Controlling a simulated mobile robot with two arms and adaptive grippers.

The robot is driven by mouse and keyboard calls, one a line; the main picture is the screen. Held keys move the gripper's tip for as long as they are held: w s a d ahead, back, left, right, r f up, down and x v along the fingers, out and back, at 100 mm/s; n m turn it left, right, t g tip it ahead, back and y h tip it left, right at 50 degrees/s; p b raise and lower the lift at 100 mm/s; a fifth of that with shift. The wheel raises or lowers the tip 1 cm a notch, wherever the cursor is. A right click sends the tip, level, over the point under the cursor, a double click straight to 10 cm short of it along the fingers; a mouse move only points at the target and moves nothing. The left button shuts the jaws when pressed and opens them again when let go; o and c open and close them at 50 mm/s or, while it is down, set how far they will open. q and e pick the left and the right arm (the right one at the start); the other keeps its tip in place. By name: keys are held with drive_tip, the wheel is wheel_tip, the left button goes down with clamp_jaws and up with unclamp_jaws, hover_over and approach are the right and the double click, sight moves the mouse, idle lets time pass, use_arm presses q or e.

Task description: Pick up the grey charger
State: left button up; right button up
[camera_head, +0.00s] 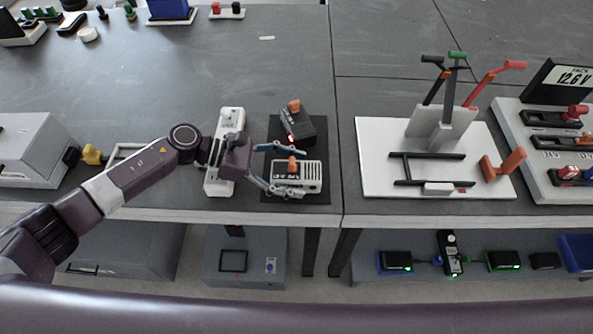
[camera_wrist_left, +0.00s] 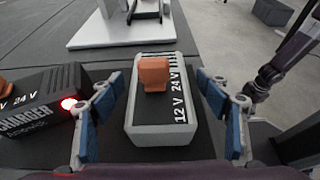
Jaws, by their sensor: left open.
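The grey charger (camera_head: 311,176) is a light grey box with an orange knob on top. It lies on a dark mat (camera_head: 297,199) near the table's front edge. In the left wrist view the charger (camera_wrist_left: 160,125) shows its 12 V and 24 V marks. My left gripper (camera_head: 290,180) is open over it.
A black charger (camera_head: 305,130) with an orange knob and red light stands just behind, close to the left finger in the wrist view. A white strip (camera_head: 228,125) stands to the left. A white board (camera_head: 385,145) with coloured-handled posts stands to the right.

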use_arm(q)
drive_tip(key=shift+d+f, duration=0.35)
drive_tip(key=shift+d, duration=0.3)
drive_tip(key=shift+w+r, duration=0.1)
drive_tip(key=shift+r, duration=0.05)
drive_tip(key=c, duration=1.7)
